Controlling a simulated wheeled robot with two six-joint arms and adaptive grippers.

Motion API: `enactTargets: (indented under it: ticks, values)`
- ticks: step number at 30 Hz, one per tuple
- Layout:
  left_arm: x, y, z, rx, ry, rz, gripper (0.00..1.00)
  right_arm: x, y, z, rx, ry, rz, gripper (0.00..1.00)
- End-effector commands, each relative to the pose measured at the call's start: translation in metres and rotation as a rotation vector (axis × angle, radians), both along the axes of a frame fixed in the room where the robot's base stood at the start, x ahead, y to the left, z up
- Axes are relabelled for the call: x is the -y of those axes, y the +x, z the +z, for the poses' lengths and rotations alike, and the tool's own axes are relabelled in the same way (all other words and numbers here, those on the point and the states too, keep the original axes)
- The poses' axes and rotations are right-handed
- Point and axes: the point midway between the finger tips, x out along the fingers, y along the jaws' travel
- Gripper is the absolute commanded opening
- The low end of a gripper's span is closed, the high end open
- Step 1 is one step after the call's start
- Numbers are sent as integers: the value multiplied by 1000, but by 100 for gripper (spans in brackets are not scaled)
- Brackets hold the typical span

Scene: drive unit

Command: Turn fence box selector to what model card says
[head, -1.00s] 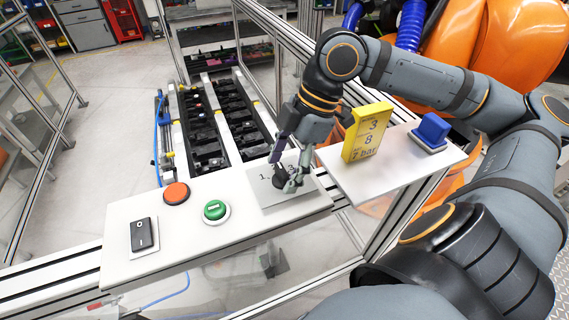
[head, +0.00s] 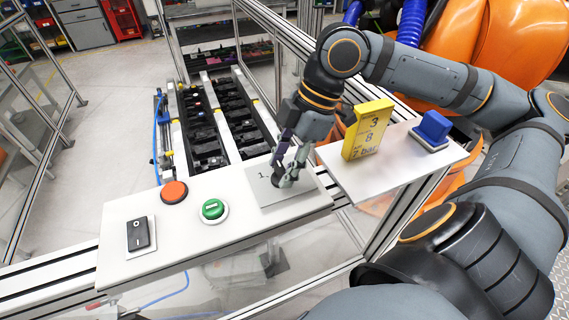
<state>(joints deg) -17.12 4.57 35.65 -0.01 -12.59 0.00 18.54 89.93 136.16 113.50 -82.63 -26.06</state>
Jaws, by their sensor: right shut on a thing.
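The fence box (head: 215,232) is a pale panel across the front rail. Its selector is a dark knob on a light grey plate (head: 262,192) at the right end, where a "1" shows. My right gripper (head: 281,180) points down and is shut on the selector, which it mostly hides, with the other plate marks. My left gripper is not in view.
The panel also has a green button (head: 213,209), an orange-red button (head: 174,192) and a black rocker switch (head: 138,234). A blue block (head: 433,128) sits on the white shelf (head: 400,168). Fence posts and a conveyor with dark parts (head: 205,140) lie behind.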

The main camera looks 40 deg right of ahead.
Motion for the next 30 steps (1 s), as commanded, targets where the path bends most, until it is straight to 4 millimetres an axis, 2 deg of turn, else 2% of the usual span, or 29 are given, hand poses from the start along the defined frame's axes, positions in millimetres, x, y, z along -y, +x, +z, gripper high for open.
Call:
enactTargets:
  ticks: [6,30]
  values:
    - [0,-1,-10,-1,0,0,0,-1,1,-1,6,4,-57,12]
    - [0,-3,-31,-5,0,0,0,-1,0,0,7,3,-266,12]
